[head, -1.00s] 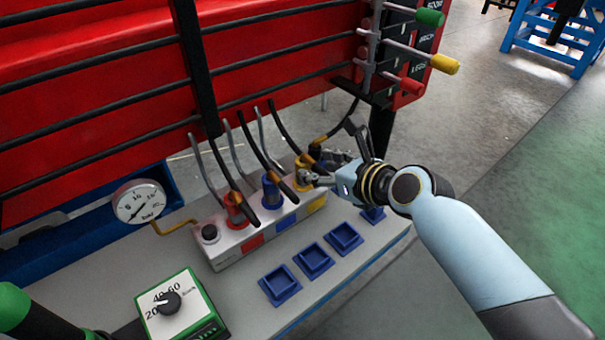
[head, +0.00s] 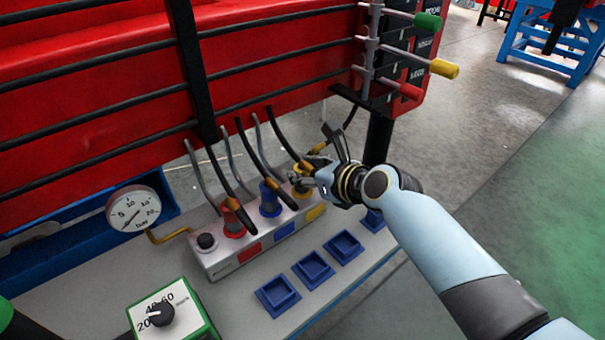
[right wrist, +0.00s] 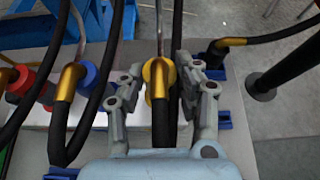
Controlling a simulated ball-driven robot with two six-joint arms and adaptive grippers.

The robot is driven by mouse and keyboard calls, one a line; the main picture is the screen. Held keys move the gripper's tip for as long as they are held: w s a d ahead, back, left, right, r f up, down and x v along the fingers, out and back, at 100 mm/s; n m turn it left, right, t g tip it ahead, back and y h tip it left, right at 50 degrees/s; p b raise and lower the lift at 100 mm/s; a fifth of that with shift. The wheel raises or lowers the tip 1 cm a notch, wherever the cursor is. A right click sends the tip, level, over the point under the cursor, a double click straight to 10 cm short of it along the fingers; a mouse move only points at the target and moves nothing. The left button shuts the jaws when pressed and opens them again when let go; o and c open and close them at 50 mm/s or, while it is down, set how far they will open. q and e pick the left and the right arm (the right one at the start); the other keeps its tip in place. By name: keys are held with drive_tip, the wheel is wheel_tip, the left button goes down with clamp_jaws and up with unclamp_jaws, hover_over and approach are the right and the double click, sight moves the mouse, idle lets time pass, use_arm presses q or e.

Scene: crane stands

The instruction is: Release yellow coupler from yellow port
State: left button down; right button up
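The yellow coupler (head: 301,184) sits upright on the right end of the grey port block (head: 222,262), above the yellow label (head: 316,212), with a black hose leading off it. My right gripper (head: 312,178) is at the coupler from the right in the head view. In the right wrist view its two fingers (right wrist: 160,78) stand on either side of the yellow coupler's collar (right wrist: 158,70). Whether the pads touch it I cannot tell. The port under the coupler is hidden.
Blue (head: 269,198) and red (head: 233,218) couplers with hoses stand close left of the yellow one. Several empty blue holders (head: 312,269) lie in front. A pressure gauge (head: 133,212) and a green-sided dial box (head: 172,315) are at left. Coloured levers (head: 444,68) stand at upper right.

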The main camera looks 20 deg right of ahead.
sight(305, 162)
clamp_jaws()
drive_tip(key=shift+r+p, duration=0.25)
drive_tip(key=shift+p, duration=0.1)
drive_tip(key=shift+r+p, duration=2.3)
drive_tip(key=shift+p, duration=0.5)
